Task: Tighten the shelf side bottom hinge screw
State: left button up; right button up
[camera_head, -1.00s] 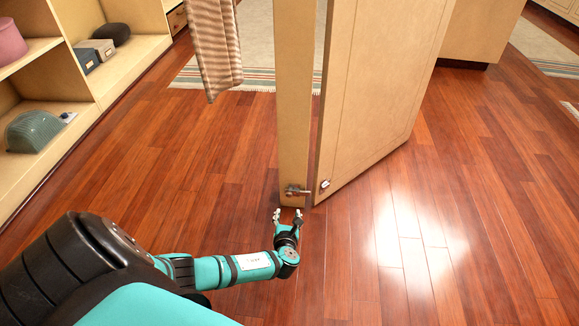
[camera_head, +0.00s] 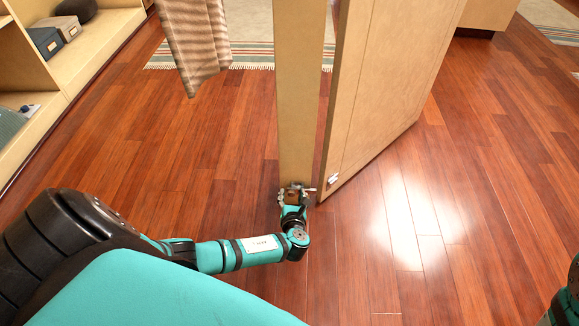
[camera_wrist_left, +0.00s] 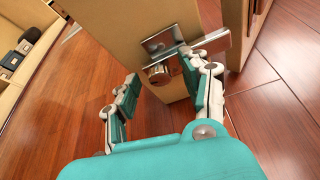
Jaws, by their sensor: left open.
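The shelf side panel (camera_head: 297,110) stands upright, with a metal hinge (camera_head: 307,189) at its bottom end. In the left wrist view the hinge shows as shiny plates (camera_wrist_left: 208,44), with a round brownish metal part (camera_wrist_left: 158,73) below them; I cannot tell whether this is the screw. My left gripper (camera_head: 296,192) is open at the hinge, its fingers on either side of the round part (camera_wrist_left: 156,70). The right finger is very close to the plates; contact is unclear. The cabinet door (camera_head: 385,90) stands open to the right, with a small metal fitting (camera_head: 333,179) at its lower corner.
A striped cloth (camera_head: 198,40) hangs left of the panel. Open shelves (camera_head: 75,65) with boxes (camera_head: 45,41) stand at the far left. A rug (camera_head: 250,50) lies behind. The wooden floor (camera_head: 450,250) in front is clear. Part of my right arm shows at the lower right edge.

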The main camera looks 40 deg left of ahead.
pick_arm(q)
grip_shut()
jog(key=shift+r, duration=0.1)
